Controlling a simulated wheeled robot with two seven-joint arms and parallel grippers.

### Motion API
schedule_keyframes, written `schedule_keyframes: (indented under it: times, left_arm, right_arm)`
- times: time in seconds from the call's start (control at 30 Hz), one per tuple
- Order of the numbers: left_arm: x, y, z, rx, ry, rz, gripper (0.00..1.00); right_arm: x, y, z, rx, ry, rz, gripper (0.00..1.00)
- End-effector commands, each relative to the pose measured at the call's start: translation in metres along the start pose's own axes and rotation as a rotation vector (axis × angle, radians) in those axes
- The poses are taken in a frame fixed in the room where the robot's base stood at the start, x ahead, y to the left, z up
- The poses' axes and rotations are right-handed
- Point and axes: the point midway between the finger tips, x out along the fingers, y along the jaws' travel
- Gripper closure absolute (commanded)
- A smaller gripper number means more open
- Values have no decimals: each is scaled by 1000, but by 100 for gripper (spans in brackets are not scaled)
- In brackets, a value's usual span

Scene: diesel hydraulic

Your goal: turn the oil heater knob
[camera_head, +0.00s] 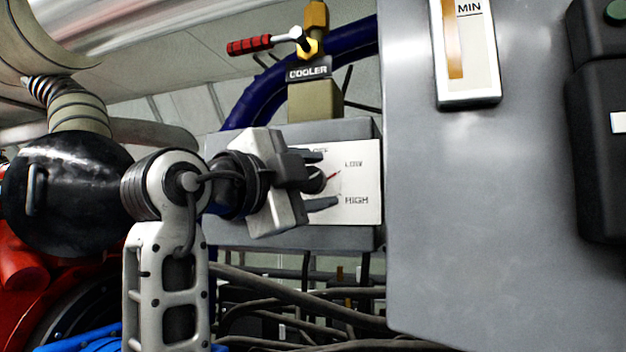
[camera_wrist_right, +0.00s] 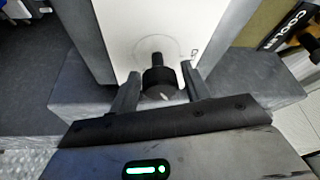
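The oil heater knob (camera_head: 316,181) is a round black knob on a white plate (camera_head: 362,183) marked OFF, LOW and HIGH. In the right wrist view the knob (camera_wrist_right: 158,80) lies between the two fingertips (camera_wrist_right: 158,84), with a visible gap on each side. The right gripper is open and holds nothing. My left gripper is not in view.
A large grey cabinet (camera_head: 480,210) with a MIN gauge (camera_head: 466,50) stands close at the right. Above the heater box are a COOLER sign (camera_head: 309,71) and a red-handled valve (camera_head: 250,45). A dark blue hose (camera_head: 262,95) curves behind, and black cables (camera_head: 300,295) run below.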

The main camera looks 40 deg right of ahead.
Motion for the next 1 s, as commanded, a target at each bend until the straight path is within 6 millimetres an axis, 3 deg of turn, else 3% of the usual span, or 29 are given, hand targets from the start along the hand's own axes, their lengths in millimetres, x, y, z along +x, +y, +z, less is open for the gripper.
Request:
schedule_keyframes:
  times: [0.3,0.47,1.0]
  left_arm:
    - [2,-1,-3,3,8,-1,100]
    - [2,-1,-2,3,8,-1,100]
    - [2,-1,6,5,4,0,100]
  right_arm:
    - [-1,0,0,-1,0,-2,44]
    - [-14,0,1,-2,-4,-3,44]
    - [-133,0,0,0,1,-4,44]
